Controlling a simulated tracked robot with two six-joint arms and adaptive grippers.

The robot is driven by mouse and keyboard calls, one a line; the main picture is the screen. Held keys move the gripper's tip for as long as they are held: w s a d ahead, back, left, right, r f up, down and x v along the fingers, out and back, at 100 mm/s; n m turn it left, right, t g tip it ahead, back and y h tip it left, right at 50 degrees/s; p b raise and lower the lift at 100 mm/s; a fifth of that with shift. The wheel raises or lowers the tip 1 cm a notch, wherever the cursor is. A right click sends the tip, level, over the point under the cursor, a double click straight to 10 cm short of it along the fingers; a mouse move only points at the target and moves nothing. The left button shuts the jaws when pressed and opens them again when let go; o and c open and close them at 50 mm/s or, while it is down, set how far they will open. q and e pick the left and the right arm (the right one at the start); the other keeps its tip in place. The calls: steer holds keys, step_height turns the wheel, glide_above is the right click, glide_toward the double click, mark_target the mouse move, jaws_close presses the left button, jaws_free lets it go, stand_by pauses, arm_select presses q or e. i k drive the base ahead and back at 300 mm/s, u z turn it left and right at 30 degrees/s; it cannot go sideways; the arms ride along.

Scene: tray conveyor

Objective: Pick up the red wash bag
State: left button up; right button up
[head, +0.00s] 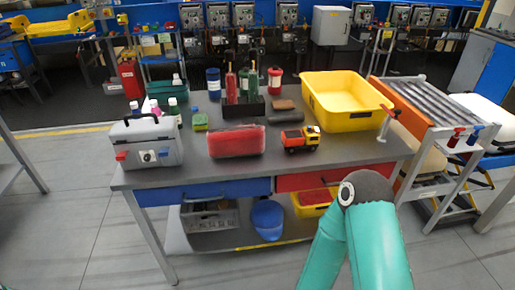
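The red wash bag (236,141) lies near the front edge of the grey table, left of the toy truck and right of the grey case. It is a long, rounded red block, lying flat and apart from its neighbours. A teal arm of mine rises at the lower right, in front of the table. No gripper fingers show on it. My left gripper and my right gripper are not visible in this view.
A grey case (148,143) stands left of the bag, and a toy truck (301,139) stands right of it. A yellow bin (352,117) sits at the back right. A dark holder with bottles stands behind the bag. A roller conveyor (440,100) is beyond the table's right side.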

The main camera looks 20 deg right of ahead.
mark_target(244, 140)
steer(key=u, duration=0.15)
steer(key=i, duration=0.85)
